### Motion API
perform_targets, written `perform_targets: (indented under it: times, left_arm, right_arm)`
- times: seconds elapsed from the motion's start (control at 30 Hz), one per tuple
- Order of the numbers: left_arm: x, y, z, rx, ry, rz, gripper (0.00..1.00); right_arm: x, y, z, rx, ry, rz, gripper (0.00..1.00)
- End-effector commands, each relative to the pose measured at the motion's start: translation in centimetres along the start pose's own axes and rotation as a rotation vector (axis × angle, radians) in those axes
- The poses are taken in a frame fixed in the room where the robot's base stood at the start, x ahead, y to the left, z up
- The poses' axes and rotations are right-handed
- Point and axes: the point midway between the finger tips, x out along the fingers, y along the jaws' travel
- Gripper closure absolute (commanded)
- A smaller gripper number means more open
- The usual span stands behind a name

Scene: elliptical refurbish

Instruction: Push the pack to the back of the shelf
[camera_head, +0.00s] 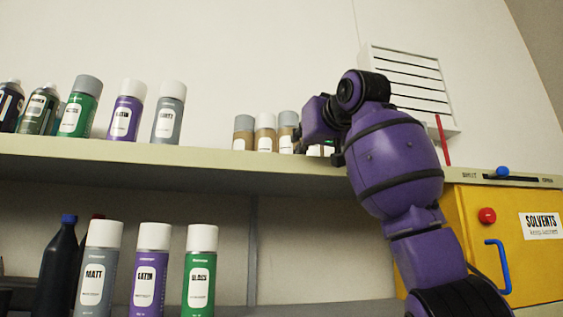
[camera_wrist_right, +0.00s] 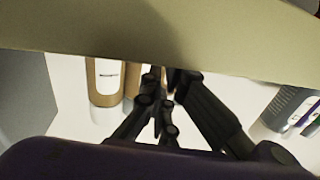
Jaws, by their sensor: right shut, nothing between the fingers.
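In the head view, the fingers are mostly hidden at the shelf. My left gripper is not in view.
The upper shelf (camera_head: 150,164) holds several spray cans at the left, including a purple can (camera_head: 126,112) and a grey can (camera_head: 169,114). Bare shelf separates them from the brown cans. More cans stand below. A yellow solvents cabinet (camera_head: 500,235) is at the right, below a wall vent (camera_head: 410,80).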

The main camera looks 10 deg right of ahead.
Motion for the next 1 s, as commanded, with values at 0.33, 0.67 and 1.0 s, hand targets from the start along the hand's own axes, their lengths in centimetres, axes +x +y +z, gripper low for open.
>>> perform_targets:
  times: [0.33, 0.67, 1.0]
  left_arm:
    - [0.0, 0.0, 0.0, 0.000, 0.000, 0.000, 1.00]
    - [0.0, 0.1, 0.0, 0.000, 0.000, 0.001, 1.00]
    - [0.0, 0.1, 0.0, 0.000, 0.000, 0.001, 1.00]
  right_arm:
    - [1.1, -0.1, 0.0, -0.001, 0.000, -0.001, 1.00]
    - [2.0, -0.1, 0.0, 0.000, -0.001, -0.001, 1.00]
    - [3.1, -0.1, 0.0, 0.000, -0.001, -0.001, 1.00]
